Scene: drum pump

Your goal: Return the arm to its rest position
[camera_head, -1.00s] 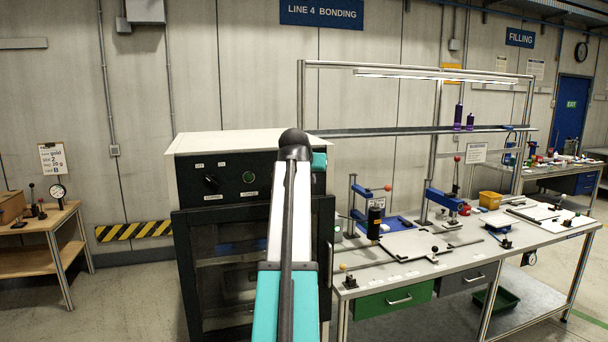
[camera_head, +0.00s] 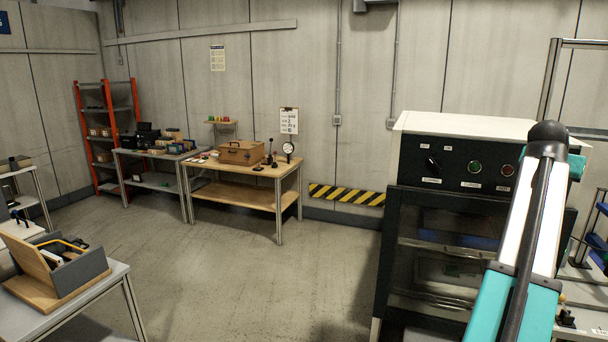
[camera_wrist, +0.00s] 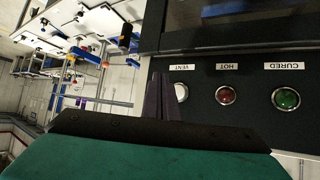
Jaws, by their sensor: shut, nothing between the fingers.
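My arm (camera_head: 533,225), white and teal with a dark joint on top, rises at the right of the head view, in front of the right part of a dark oven-like cabinet (camera_head: 455,225). My gripper is hidden in that view. In the wrist view, my gripper's dark fingers (camera_wrist: 160,97) are together and empty, in front of or beside the cabinet's control panel (camera_wrist: 245,115). That panel appears upside down, with labels VENT, HOT and CURED beside a red light (camera_wrist: 225,96) and a green light (camera_wrist: 286,98). I cannot tell whether the fingers touch the panel.
A wooden bench (camera_head: 250,174) with a brown toolbox (camera_head: 242,152) and a gauge stands at the back wall.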

